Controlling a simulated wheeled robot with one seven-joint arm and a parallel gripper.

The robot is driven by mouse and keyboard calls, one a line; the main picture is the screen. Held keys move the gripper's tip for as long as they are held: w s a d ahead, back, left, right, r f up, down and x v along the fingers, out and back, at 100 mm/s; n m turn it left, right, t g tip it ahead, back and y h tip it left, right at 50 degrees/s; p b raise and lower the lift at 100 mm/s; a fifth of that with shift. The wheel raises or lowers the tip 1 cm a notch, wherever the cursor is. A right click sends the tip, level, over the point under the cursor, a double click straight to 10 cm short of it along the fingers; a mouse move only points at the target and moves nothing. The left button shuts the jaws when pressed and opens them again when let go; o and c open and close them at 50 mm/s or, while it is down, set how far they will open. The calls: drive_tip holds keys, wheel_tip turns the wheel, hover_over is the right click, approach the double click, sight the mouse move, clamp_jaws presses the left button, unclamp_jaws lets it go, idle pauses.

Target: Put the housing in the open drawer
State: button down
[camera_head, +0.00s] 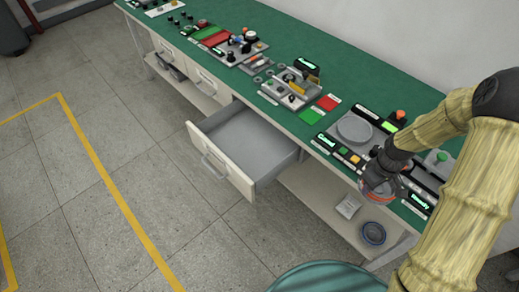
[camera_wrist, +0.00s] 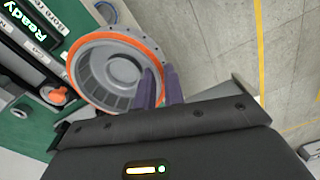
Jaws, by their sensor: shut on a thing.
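The housing (camera_wrist: 100,73) is a round grey shell with an orange rim, seen from its hollow side in the wrist view. My gripper (camera_wrist: 160,75) is shut on its wall, with the purple fingers at the right side of the rim. In the head view the housing (camera_head: 378,197) shows partly below my wrist, at the bench's front edge; my gripper's fingers are hidden there. The open drawer (camera_head: 250,142) is pulled out from under the bench, to the left of my gripper. Its visible inside is grey and empty.
The green bench (camera_head: 290,45) carries several fixtures and parts. A station with a round grey plate (camera_head: 354,128) stands behind my wrist. A lower shelf (camera_head: 315,200) holds a blue round part (camera_head: 373,233). A teal round object (camera_head: 325,278) is at the bottom. Floor before the drawer is clear.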

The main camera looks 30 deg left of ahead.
sight(382, 193)
drive_tip(key=d+f+m, duration=0.1)
drive_tip(key=m, duration=0.1)
drive_tip(key=d+m, duration=0.1)
drive_tip(key=m, duration=0.2)
drive_tip(key=w+d+f+m, duration=0.1)
drive_tip(key=m, duration=0.2)
drive_tip(key=shift+w+d+f, duration=0.1)
drive_tip(key=shift+d+f, duration=0.2)
drive_tip(key=shift+f, duration=0.05)
drive_tip(key=shift+w+d+f+m, duration=0.15)
drive_tip(key=shift+d+m, duration=0.1)
drive_tip(key=shift+m, duration=0.35)
drive_tip(key=shift+s+d+f+m, duration=0.15)
drive_tip(key=shift+d+m, duration=0.1)
drive_tip(key=shift+m, duration=0.35)
drive_tip(key=shift+w, duration=0.15)
